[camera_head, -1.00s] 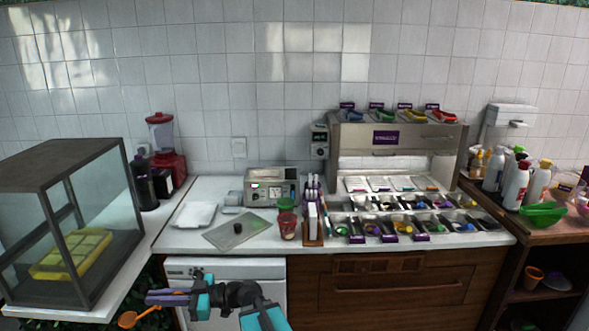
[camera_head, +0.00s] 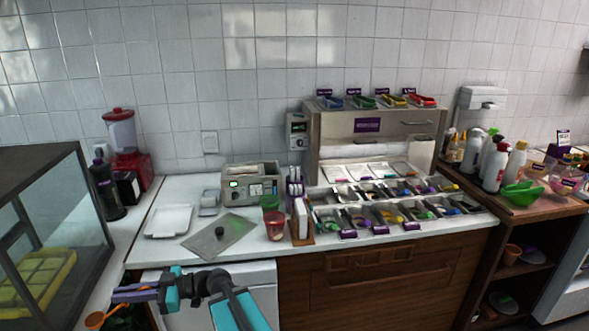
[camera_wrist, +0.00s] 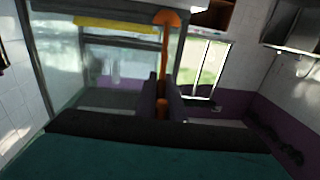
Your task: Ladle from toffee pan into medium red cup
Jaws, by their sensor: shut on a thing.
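My gripper (camera_head: 135,291) is shut on an orange ladle (camera_head: 95,320) at the lower left of the head view, in front of the counter. In the wrist view the ladle's handle (camera_wrist: 165,60) stands up between the purple fingers (camera_wrist: 160,95), with its bowl (camera_wrist: 166,18) at the top. A red cup (camera_head: 274,226) stands on the counter, with a green cup (camera_head: 269,201) just behind it. Several topping pans (camera_head: 392,216) fill the station to the right of the cups. I cannot tell which pan holds toffee. The gripper and ladle are well apart from the cup and pans.
A grey tray (camera_head: 218,237) with a small dark knob lies left of the cups. A small appliance (camera_head: 250,186) stands behind it. A glass case (camera_head: 50,230) is at the left. Squeeze bottles and a green bowl (camera_head: 522,196) stand at the right.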

